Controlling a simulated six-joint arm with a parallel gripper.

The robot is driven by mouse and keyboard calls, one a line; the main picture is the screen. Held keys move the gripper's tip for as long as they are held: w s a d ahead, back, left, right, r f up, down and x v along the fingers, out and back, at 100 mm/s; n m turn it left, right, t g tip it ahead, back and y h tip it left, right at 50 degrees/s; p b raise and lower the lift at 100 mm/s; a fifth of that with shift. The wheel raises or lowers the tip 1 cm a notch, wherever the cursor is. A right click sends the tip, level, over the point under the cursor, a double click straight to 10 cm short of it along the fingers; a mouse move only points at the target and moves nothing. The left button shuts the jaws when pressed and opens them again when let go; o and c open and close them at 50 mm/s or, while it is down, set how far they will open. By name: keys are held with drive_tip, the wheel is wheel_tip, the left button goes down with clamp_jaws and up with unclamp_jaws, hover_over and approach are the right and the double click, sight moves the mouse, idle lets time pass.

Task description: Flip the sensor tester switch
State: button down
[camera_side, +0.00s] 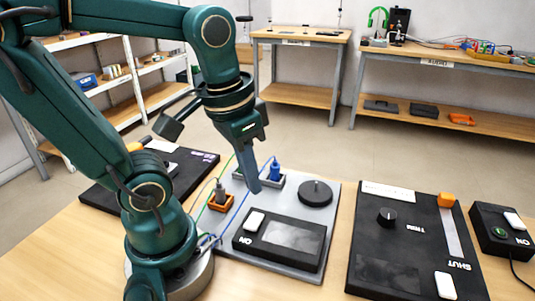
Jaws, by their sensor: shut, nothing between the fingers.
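My gripper (255,188) is shut and empty, pointing down above the grey plate (318,222) in the middle of the bench. A black box (317,255) on this plate has a grey screen and a white switch (255,220) with white lettering beside it. My fingertips are close to this switch, a little above it in the picture; I cannot tell the height gap. A smaller black box (490,237) at the far right also has a white switch (514,221). No readable label says which one is the sensor tester. Which way each switch is tipped is too small to tell.
Blue (275,172) and orange (221,202) connectors with cables and a round black disc (316,192) sit on the grey plate. A black panel (378,250) with a knob, an orange-capped slider and a white switch stands to the right. Another dark panel (100,196) lies behind my arm.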

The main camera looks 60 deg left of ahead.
drive_tip(key=t, duration=0.1)
drive_tip(key=d+m+t, duration=0.1)
drive_tip(key=t, duration=0.1)
drive_tip(key=shift+w+d+r, duration=0.25)
drive_tip(key=shift+w+d, duration=0.15)
drive_tip(key=shift+m, duration=0.4)
